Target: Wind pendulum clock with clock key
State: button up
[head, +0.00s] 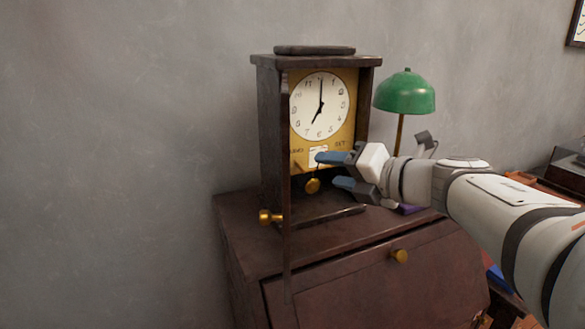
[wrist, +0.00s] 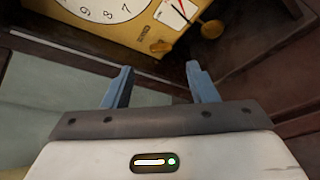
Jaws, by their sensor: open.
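The pendulum clock (head: 268,130) is a dark wooden case standing on a desk. Its white dial (head: 319,106) sits on a yellow face plate, with a small white gauge (head: 318,152) below. The round brass pendulum bob (head: 312,186) hangs lower; it also shows at the top of the wrist view (wrist: 212,29). The clock's front door (head: 286,200) stands open, seen nearly edge-on, with a brass knob (head: 268,217). My gripper (head: 328,170) is in front of the lower face, its blue fingers (wrist: 160,68) apart with nothing between them.
The brown desk (head: 240,232) has a sloped front with a brass knob (head: 399,255). A green-shaded lamp (head: 404,92) stands right of the clock, behind my arm. A small purple thing (head: 408,209) lies partly hidden below my wrist. The left side by the wall is clear.

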aim_at(301, 167)
jog(key=x, duration=0.7)
jog(key=shift+w+a+f+b, duration=0.15)
jog(key=shift+w+a+b, duration=0.1)
jog(key=shift+b, duration=0.1)
jog(key=c, duration=1)
